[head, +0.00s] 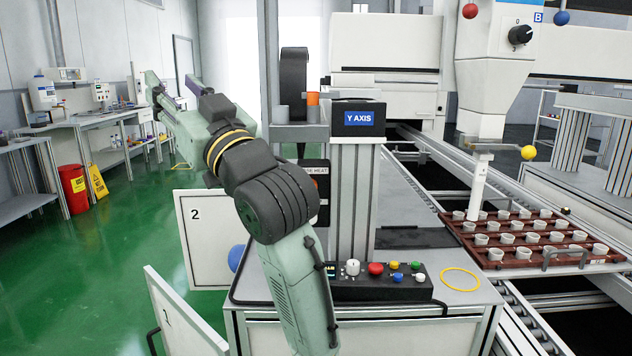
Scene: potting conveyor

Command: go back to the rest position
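My green and black arm (275,200) rises from the bottom middle of the head view and bends away to the upper left. Its far green link (182,128) points left over the green floor, in front of the far workbench. I cannot make out my gripper or its fingers, so what it may hold does not show. The arm passes in front of the left side of the white cabinet and its control panel (385,284). No contact between the arm and other things is clear.
The Y AXIS post (354,190) stands right of the arm. A yellow ring (460,279) lies on the cabinet top. A brown tray (515,262) of small pots sits on the conveyor at right. Two open numbered doors (208,238) are at left.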

